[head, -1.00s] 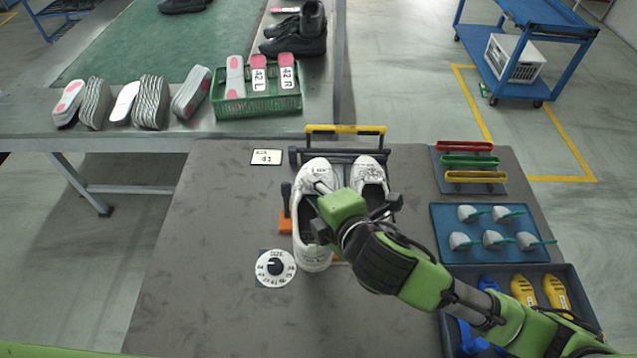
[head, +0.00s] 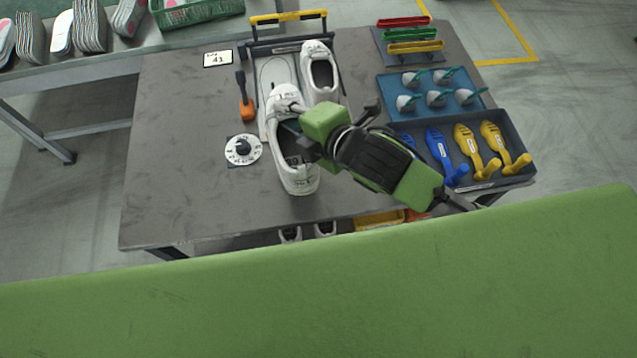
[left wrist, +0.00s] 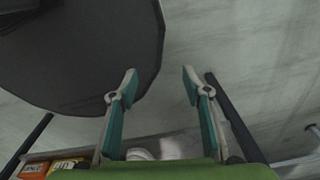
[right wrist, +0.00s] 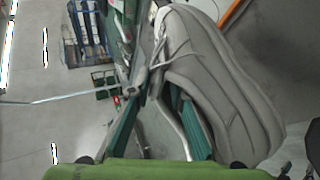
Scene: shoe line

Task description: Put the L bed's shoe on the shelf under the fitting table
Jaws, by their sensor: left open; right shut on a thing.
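My right gripper (head: 292,128) is shut on the white L bed's shoe (head: 298,180) by its upper near the opening. The shoe is off its bed, tilted, heel toward me; it fills the right of the right wrist view (right wrist: 235,95). The bare L bed (head: 272,72) shows behind it. The other white shoe (head: 320,72) sits on the right bed. The fitting table (head: 180,180) is grey. Under its front edge, the shelf is mostly hidden; two shoe ends (head: 290,234) show there. My left gripper (left wrist: 160,72) is open and empty in the left wrist view.
A size dial (head: 243,150) and an orange-based lever (head: 245,108) stand left of the beds. A blue tray (head: 435,98) and a dark tray of blue and yellow shoe forms (head: 490,180) lie at right. A yellow item (head: 378,220) shows under the table edge.

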